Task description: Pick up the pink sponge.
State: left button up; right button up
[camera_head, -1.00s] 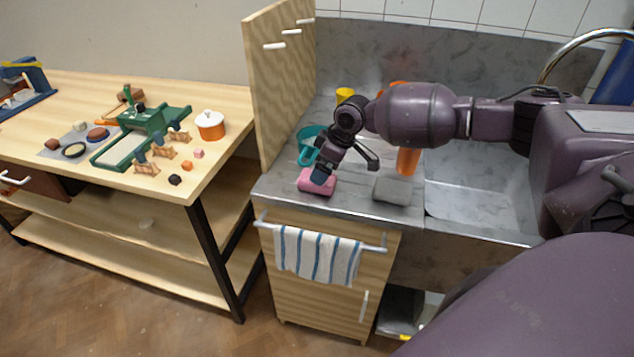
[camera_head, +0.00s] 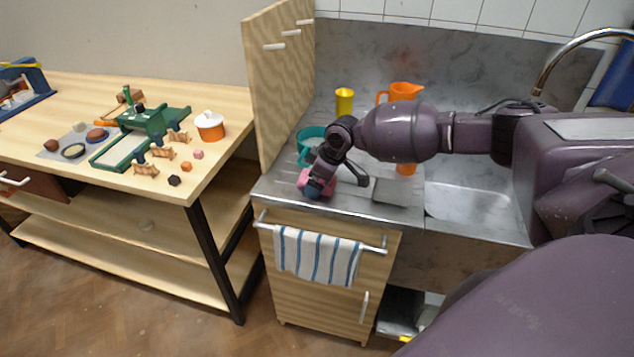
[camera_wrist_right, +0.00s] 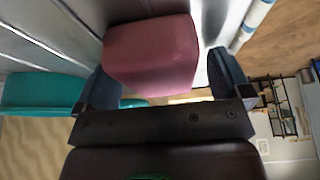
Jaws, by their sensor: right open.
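The pink sponge (camera_head: 304,179) lies on the metal counter by the front edge, left of a grey sponge, and my right gripper partly covers it in the head view. My right gripper (camera_head: 328,187) is low over the sponge. In the right wrist view the pink sponge (camera_wrist_right: 152,54) sits between the two dark blue fingertips of my right gripper (camera_wrist_right: 163,86). The jaws are open, with a gap visible on the right side of the sponge. I cannot tell whether the left finger touches it. My left gripper is not in view.
A grey sponge (camera_head: 391,192) lies just right of my gripper. A teal container (camera_head: 306,142), a yellow cup (camera_head: 344,101) and an orange jug (camera_head: 404,91) stand behind. A wooden panel (camera_head: 279,84) borders the left. A striped towel (camera_head: 316,256) hangs in front.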

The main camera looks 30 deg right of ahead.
jog(key=shift+f, duration=0.1)
jog(key=shift+c, duration=0.4)
jog(key=c, duration=0.9)
jog(key=shift+r, duration=0.2)
jog(key=shift+s+a+r+p, duration=0.1)
jog(key=shift+s+r+p, duration=0.25)
jog(key=shift+s+r, duration=1.5)
jog(key=shift+s+a+r+p, duration=0.1)
jog(key=shift+s+r+p, duration=0.5)
jog(key=shift+s, duration=2.2)
jog(key=shift+s+r+p, duration=0.1)
jog(key=shift+s+r, duration=1.45)
jog(key=shift+s, duration=0.8)
